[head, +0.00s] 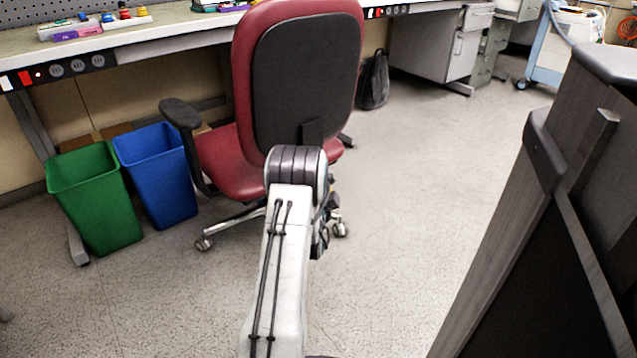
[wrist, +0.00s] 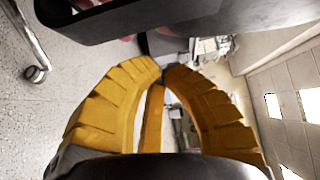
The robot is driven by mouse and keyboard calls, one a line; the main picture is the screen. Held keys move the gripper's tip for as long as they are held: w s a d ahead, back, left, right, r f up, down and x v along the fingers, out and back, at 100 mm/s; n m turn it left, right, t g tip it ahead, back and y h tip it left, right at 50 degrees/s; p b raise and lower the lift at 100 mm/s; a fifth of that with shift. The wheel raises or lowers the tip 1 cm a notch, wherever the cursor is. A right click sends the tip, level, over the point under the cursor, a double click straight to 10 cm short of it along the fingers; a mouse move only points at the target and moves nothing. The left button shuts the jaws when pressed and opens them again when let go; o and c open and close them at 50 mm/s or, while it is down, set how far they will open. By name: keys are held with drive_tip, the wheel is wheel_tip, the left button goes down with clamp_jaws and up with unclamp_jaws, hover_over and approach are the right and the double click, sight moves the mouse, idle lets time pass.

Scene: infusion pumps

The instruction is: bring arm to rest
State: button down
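My white arm reaches forward from the bottom middle of the head view, in front of the red office chair (head: 249,75). Its dark rounded joint overlaps the lower part of the chair back. My gripper is mostly hidden behind the arm there. In the wrist view, the two yellow fingers of my gripper (wrist: 161,68) curve together and their tips meet, or nearly so. Nothing shows between them. A dark part of the chair (wrist: 130,18) crosses the top of the wrist view, close beyond the fingertips. I cannot tell whether anything touches it.
A green bin (head: 95,195) and a blue bin (head: 158,175) stand left of the chair, under the workbench (head: 150,32). A dark cabinet-like structure (head: 560,210) fills the right side. A black backpack (head: 374,80) sits behind. The floor (head: 430,170) between chair and structure is clear.

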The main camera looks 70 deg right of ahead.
drive_tip(key=shift+s+a, duration=0.15)
drive_tip(key=shift+a, duration=0.85)
